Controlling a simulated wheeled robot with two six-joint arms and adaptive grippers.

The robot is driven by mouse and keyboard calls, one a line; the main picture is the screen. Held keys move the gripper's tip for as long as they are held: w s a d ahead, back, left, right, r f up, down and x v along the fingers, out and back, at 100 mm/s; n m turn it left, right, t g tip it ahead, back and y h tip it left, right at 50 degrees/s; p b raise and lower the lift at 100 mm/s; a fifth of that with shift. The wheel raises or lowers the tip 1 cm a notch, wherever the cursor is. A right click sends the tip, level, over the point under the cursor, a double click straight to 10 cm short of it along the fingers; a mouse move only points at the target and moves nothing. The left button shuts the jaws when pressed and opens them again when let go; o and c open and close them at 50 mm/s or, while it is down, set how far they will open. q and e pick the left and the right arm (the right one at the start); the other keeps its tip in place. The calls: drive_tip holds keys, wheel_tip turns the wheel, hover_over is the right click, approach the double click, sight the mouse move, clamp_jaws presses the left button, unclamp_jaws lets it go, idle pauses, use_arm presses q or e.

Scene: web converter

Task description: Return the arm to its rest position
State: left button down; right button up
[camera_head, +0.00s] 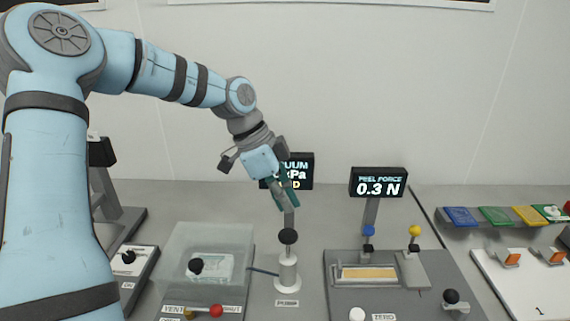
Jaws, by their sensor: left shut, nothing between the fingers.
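My left arm comes in from the left, light blue with dark bands, raised over the bench. My left gripper (285,200) points down and is shut and empty. In the picture it sits above the black ball knob of the pump (288,274) and in front of the vacuum display (300,171), covering part of its text. I cannot tell the exact gap between the fingertips and the knob. My right gripper is not in view.
A clear box (205,249) with a black knob stands left of the pump. A peel force display (378,183) reads 0.3 N above a grey fixture (440,285) with blue and yellow knobs. Coloured pads (497,216) lie at right. The air above the right side is free.

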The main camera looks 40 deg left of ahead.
use_arm(q)
drive_tip(key=shift+r, duration=0.75)
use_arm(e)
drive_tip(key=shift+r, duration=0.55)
